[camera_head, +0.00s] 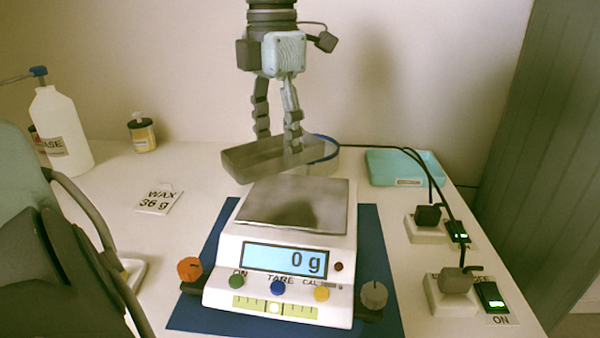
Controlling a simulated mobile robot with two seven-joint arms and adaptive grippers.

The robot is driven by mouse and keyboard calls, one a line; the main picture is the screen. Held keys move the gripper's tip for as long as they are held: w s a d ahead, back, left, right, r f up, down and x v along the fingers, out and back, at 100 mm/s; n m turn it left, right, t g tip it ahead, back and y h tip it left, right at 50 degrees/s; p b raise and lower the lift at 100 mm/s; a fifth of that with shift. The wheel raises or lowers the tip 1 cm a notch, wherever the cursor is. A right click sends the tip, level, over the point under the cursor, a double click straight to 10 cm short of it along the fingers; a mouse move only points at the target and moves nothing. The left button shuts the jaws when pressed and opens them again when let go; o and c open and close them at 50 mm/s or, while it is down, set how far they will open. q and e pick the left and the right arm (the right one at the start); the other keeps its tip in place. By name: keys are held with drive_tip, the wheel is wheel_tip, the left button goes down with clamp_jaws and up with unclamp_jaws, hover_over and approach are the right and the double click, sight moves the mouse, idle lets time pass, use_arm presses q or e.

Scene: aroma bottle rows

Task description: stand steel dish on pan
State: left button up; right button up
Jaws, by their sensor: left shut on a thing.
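The steel dish (262,158) is a shallow grey rectangular dish. My left gripper (277,140) comes down from the top and is shut on it. The dish is slightly tilted in the picture and hangs above the back edge of the pan (290,203). I see no clear contact between dish and pan. The pan is a bare, square steel plate on top of a white scale (230,240), whose display (284,260) reads 0 g. My right gripper is not in view.
The scale stands on a blue mat (385,270). A teal tray (403,180) and switch boxes with black cables (455,292) are on the right. A white bottle (60,130), a small jar (142,133) and a "WAX 36 g" card (159,200) are on the left.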

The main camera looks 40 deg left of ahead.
sight(299, 196)
use_arm(q)
drive_tip(key=w+d+f, duration=0.2)
drive_tip(key=shift+d+f, duration=0.15)
drive_tip(key=shift+d, duration=0.25)
wheel_tip(299, 196, down, 4)
drive_tip(key=shift+r, duration=0.1)
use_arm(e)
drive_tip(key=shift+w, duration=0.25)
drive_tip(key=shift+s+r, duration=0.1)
use_arm(q)
drive_tip(key=o, duration=1.2)
drive_tip(key=shift+c, duration=0.2)
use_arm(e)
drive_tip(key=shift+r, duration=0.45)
